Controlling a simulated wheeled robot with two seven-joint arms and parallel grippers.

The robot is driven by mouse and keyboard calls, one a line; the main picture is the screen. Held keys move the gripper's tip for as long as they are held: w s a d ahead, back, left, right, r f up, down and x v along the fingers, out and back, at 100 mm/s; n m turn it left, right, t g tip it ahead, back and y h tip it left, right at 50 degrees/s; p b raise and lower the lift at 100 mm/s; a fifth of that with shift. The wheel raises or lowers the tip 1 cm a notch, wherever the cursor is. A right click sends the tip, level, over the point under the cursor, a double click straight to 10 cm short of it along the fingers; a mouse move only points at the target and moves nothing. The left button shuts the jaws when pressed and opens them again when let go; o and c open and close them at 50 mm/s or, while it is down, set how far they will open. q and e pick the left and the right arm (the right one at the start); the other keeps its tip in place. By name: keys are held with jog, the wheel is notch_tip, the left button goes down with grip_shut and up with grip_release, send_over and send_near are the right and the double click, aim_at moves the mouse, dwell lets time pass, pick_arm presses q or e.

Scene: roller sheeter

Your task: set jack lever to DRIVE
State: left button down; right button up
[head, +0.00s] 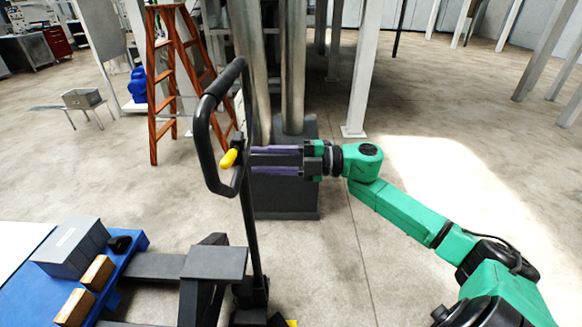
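The pallet jack has a black loop handle (205,130) on an upright shaft. A small lever with a yellow grip (228,158) sits inside the loop, near the shaft. My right gripper (252,160) reaches in from the right with its two purple fingers apart, one above the other. Its fingertips are at the shaft, just right of the yellow grip. No finger is visibly closed on the lever; whether the tips touch the shaft or lever I cannot tell. The lever's position markings are not readable. My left gripper is not in view.
The jack's dark body (215,263) stands below the handle. A blue pallet (118,268) at lower left bears a grey box (72,246) and wooden blocks. A wooden ladder (160,90) and a grey column base (285,195) stand behind. Floor at right is clear.

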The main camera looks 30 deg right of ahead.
jog(key=b+v, duration=0.1)
jog(key=v, duration=0.5)
jog(key=shift+d, duration=0.15)
jog(key=shift+s, duration=0.1)
